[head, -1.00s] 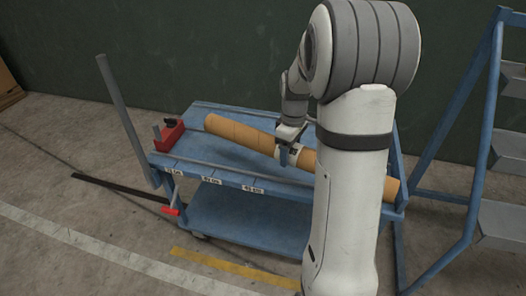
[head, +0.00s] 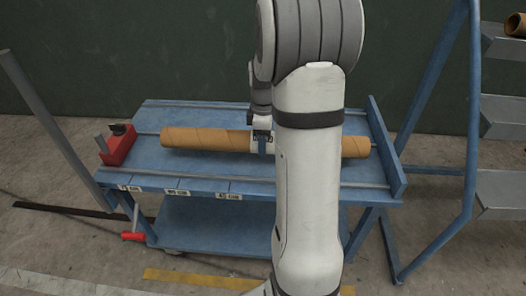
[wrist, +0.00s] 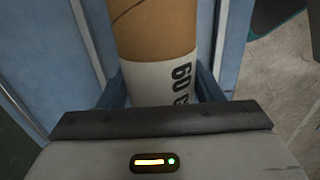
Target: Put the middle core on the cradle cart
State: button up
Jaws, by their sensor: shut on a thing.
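A long brown cardboard core (head: 205,139) with a white label band lies lengthwise along the top of the blue cart (head: 200,172) in the head view. My gripper (head: 262,146) is shut on the core near its middle, at the label. The wrist view shows the core (wrist: 155,30) and its band, printed "60" and a partly hidden letter, between the blue fingers (wrist: 163,88). My arm hides part of the core. I cannot tell whether the core touches the cart top.
A red block with a dark top (head: 118,146) sits at the cart's left end, and a raised blue stop (head: 387,150) stands at its right end. A blue rack (head: 470,120) with grey shelves stands at the right, with another core end (head: 517,27) on its upper shelf. A grey post (head: 50,130) stands at the left.

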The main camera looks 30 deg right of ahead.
jog(key=shift+f+b, duration=0.5)
jog(key=shift+f, duration=1.4)
jog(key=shift+f, duration=0.1)
jog(key=o, duration=1.4)
jog(key=shift+s, duration=0.1)
